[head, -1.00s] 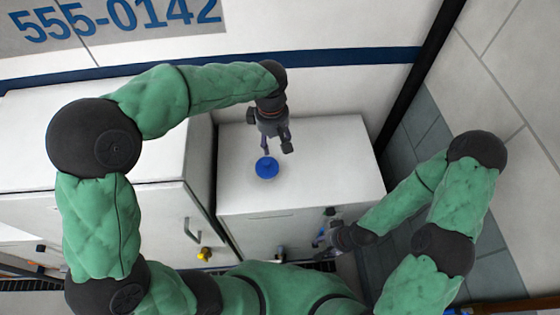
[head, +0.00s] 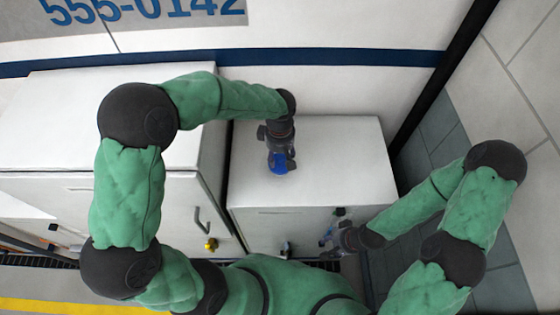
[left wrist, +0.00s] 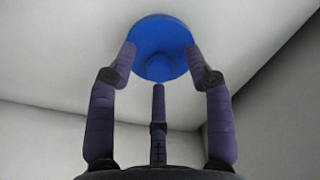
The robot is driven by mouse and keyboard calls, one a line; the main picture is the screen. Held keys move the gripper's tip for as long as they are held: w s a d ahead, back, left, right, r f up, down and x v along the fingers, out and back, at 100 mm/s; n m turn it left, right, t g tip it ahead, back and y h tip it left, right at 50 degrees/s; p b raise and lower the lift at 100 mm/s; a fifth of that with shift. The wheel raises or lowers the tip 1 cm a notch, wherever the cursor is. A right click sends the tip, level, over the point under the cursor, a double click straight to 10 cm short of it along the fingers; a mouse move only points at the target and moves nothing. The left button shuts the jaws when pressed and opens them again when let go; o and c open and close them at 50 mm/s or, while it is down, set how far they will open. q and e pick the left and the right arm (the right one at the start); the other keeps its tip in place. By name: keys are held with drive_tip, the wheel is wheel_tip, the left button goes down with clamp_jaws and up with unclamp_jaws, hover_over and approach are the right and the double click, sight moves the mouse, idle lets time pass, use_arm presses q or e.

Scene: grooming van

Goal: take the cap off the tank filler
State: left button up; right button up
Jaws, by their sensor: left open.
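The blue tank filler cap (head: 278,167) sits on top of the white tank (head: 330,180). My left gripper (head: 281,162) is over the cap and partly hides it in the head view. In the left wrist view the round cap (left wrist: 160,50) has a raised middle, and the open fingers of the left gripper (left wrist: 160,72) stand at its left, right and near sides. I cannot tell whether the fingers touch it. My right gripper (head: 328,238) is low in front of the tank's front face, away from the cap; its fingers are too small to read.
A white cabinet (head: 90,130) with a handle stands left of the tank. A yellow fitting (head: 211,244) is low on its front. The white wall with a blue stripe is behind, and a tiled wall (head: 535,80) is at the right. The tank top right of the cap is clear.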

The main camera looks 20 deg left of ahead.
use_arm(q)
drive_tip(key=shift+f, duration=0.5)
drive_tip(key=c, duration=1)
drive_tip(key=shift+c, duration=0.2)
